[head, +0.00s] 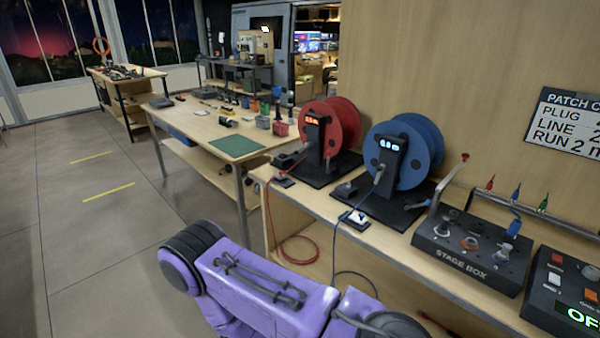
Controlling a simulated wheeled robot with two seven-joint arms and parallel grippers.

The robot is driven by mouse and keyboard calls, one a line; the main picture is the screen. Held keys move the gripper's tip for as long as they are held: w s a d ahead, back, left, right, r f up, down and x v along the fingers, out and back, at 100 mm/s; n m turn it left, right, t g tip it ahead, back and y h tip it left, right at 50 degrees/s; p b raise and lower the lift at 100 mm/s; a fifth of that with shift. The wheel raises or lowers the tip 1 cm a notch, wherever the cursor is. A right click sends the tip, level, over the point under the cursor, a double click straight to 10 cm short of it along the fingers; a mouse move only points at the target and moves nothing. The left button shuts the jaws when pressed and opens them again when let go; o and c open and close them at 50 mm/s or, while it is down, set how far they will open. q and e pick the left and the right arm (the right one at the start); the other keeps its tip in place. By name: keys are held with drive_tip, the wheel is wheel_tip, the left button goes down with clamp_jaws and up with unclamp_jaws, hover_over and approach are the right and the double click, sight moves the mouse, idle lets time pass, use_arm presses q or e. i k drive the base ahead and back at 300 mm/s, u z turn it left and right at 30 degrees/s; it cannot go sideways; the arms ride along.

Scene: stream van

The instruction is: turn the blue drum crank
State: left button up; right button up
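The blue drum (417,140) stands upright on a black base (405,212) on the wooden bench. A black post with a small lit blue display (389,144) stands at its front. A pale angled bar (441,196) with a red knob (465,156) rises at the right of the base; it looks like a crank, but I cannot tell for certain how it joins the drum. A blue cable runs from the front of the post down over the bench edge. My purple arm (265,290) crosses the bottom of the view, apart from the drum. Neither gripper shows.
A red drum (335,128) stands close to the left of the blue one. A stage box (472,246) with knobs and plugs sits to the right, beside another control box (570,287). A wooden wall rises behind. The floor at left (95,230) is clear.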

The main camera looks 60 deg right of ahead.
sight(381, 172)
drive_tip(key=u, duration=0.25)
drive_tip(key=k, duration=0.85)
drive_tip(key=z, duration=1.4)
